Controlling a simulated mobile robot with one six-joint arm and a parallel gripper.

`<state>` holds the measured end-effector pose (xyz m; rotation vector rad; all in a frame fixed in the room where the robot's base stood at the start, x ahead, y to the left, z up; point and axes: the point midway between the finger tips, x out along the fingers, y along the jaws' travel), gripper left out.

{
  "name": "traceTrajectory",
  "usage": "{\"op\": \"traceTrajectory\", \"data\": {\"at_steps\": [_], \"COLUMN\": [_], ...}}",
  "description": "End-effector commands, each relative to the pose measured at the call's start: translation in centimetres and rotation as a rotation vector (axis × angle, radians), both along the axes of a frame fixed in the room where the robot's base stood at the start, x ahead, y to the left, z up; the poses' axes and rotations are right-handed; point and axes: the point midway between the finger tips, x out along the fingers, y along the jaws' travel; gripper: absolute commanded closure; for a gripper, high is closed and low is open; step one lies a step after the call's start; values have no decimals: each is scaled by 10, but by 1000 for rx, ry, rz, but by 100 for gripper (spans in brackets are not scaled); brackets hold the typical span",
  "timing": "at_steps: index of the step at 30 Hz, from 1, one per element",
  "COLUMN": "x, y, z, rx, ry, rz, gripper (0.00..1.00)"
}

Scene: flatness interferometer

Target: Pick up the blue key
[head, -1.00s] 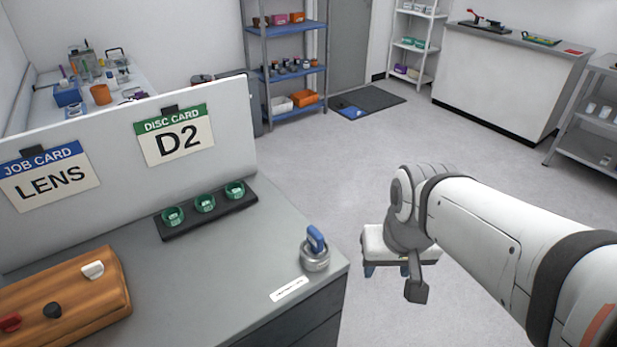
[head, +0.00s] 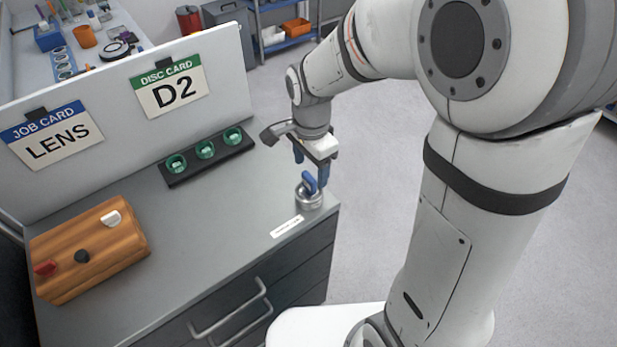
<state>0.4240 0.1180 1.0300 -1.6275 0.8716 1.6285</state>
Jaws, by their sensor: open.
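The blue key (head: 309,184) stands upright in a round silver holder (head: 309,200) at the right front corner of the grey bench. My gripper (head: 311,174) is open above the key, pointing down, with its blue-tipped fingers spread. One finger is at the right of the key, and the other is behind and to the left. I cannot tell whether either finger touches the key.
A white label (head: 287,226) lies in front of the holder. A black rack (head: 206,157) with green rings stands behind to the left. A wooden block (head: 90,250) with red, black and white knobs sits farther left. A white partition (head: 110,102) carries two cards.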

Motion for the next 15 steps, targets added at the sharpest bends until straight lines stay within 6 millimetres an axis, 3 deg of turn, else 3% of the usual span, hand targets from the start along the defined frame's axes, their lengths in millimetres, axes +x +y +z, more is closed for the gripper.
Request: {"op": "traceTrajectory", "data": {"at_steps": [9,15], "x": [1,1], "y": [4,4], "z": [-43,-49], "rx": [-1,1], "ry": [3,-1], "rz": [3,3], "gripper": [35,35]}}
